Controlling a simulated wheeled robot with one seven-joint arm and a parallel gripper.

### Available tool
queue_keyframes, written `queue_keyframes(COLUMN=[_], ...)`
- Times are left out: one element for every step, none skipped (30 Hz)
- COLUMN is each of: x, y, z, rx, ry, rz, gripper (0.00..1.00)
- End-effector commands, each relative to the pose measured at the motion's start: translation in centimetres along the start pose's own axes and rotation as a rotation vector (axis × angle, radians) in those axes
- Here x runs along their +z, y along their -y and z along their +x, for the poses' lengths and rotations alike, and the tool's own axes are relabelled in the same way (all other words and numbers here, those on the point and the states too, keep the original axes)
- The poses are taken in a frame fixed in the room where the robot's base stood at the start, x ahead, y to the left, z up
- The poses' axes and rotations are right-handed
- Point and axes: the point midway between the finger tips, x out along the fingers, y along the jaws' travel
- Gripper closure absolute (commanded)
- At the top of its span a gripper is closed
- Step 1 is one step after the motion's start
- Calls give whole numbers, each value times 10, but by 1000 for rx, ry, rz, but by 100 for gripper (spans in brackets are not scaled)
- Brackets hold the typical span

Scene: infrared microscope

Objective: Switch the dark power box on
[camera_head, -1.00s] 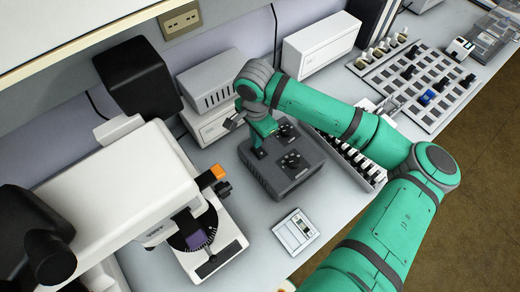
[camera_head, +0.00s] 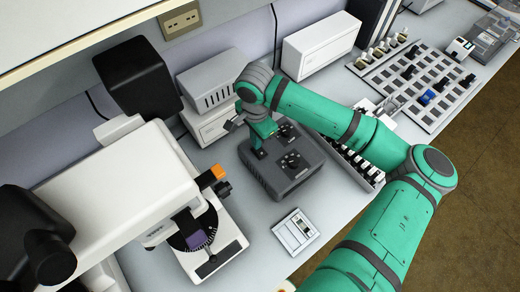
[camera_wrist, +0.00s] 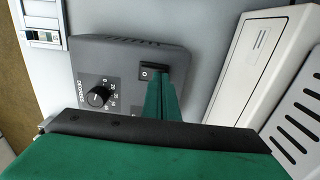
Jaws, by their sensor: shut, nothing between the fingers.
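The dark power box (camera_head: 285,172) stands on the bench in the middle of the head view, with knobs on its top. It also shows in the wrist view (camera_wrist: 110,55), with a dial knob (camera_wrist: 98,96) and a black rocker switch (camera_wrist: 153,70) marked "O". My gripper (camera_head: 259,150) points down at the box's left part in the head view. In the wrist view its green fingers (camera_wrist: 160,82) are shut and empty, with their tips right at the rocker switch. The fingers hide part of the switch, and I cannot tell whether they press it.
A white microscope (camera_head: 130,190) stands at the left. White boxes (camera_head: 208,85) are behind the dark box. A small white device (camera_head: 296,231) lies in front of it. A rack of vials (camera_head: 350,160) is to its right, under my arm.

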Motion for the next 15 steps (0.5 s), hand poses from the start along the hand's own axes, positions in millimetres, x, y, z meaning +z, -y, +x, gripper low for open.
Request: queue_keyframes(x=[0,0,0,0,0,0,0,0,0,0,0,0,0,0,0], y=[0,0,0,0,0,0,0,0,0,0,0,0,0,0,0], z=[1,1,2,2,2,3,3,4,4,4,5,5,6,6,7], rx=[0,0,0,0,0,0,0,0,0,0,0,0,0,0,0], ry=[0,0,0,0,0,0,0,-1,-1,-1,-1,-1,-1,-1,-1], rz=[0,0,0,0,0,0,0,0,0,0,0,0,0,0,0], gripper=[100,100,100,100,100,100,100,100,100,100,100,100,100,100,100])
